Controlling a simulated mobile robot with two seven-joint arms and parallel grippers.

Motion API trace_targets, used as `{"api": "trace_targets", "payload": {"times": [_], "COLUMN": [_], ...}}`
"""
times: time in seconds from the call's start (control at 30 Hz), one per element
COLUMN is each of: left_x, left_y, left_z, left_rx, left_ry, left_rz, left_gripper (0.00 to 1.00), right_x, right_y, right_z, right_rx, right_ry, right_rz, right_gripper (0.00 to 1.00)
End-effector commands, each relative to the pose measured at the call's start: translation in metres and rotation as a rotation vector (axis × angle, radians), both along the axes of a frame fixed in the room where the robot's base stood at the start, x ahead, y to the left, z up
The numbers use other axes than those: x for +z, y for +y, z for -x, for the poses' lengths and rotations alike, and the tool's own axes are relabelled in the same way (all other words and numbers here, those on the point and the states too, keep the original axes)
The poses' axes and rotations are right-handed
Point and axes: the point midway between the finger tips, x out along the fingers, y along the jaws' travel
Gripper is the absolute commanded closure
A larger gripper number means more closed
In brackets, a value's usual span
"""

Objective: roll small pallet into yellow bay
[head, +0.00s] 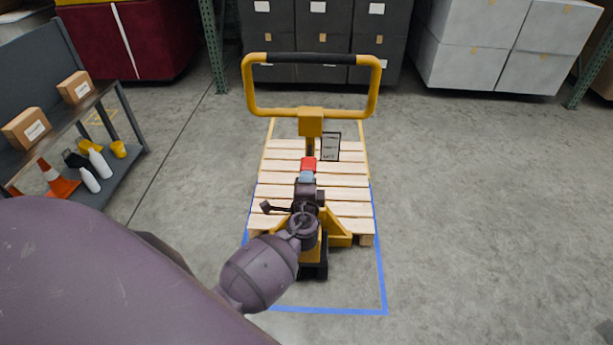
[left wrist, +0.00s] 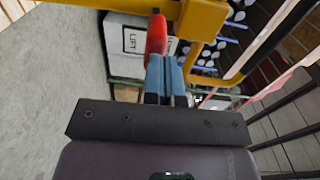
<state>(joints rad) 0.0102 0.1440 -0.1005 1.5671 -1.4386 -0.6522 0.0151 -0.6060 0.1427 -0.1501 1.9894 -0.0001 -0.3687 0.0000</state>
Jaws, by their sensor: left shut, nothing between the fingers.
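A yellow pallet jack (head: 311,122) stands ahead, its black-gripped loop handle facing me. A red lever (head: 308,163) sits on it below the handle; it also shows in the left wrist view (left wrist: 156,38). The small wooden pallet (head: 347,181) lies low around the jack. Pale yellow lines (head: 364,143) flank its far part, and a blue outline (head: 384,285) runs round its near part on the floor. My left gripper (head: 307,176) is shut and empty, its blue-grey fingertips right at the lever; I cannot tell whether they touch. My right gripper is out of view.
A grey shelf cart (head: 130,125) with boxes, bottles and a traffic cone (head: 58,180) stands at left. Dark cabinets (head: 323,30), a dark red strapped load (head: 130,40) and white boxes (head: 470,50) line the back. Bare concrete is free to the right.

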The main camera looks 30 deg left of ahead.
Motion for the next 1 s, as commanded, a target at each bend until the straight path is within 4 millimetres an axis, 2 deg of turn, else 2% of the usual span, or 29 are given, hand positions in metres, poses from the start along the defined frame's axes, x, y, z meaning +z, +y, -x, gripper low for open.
{"api": "trace_targets", "payload": {"times": [0.27,0.63,0.83,1.0], "left_x": [-0.001,-0.001,-0.001,-0.003], "left_y": [0.003,0.007,0.023,0.046], "left_z": [-0.005,-0.011,-0.036,-0.071], "left_rx": [0.0,0.0,0.001,0.003], "left_ry": [0.001,-0.001,-0.005,-0.004], "left_rz": [0.0,-0.001,-0.003,-0.006], "left_gripper": [1.0,1.0,1.0,1.0], "right_x": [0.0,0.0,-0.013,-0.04], "right_y": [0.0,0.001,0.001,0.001], "right_z": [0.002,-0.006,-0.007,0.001], "right_rx": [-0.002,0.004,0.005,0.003], "right_ry": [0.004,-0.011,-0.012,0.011], "right_rz": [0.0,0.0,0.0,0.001], "right_gripper": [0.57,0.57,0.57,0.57]}}
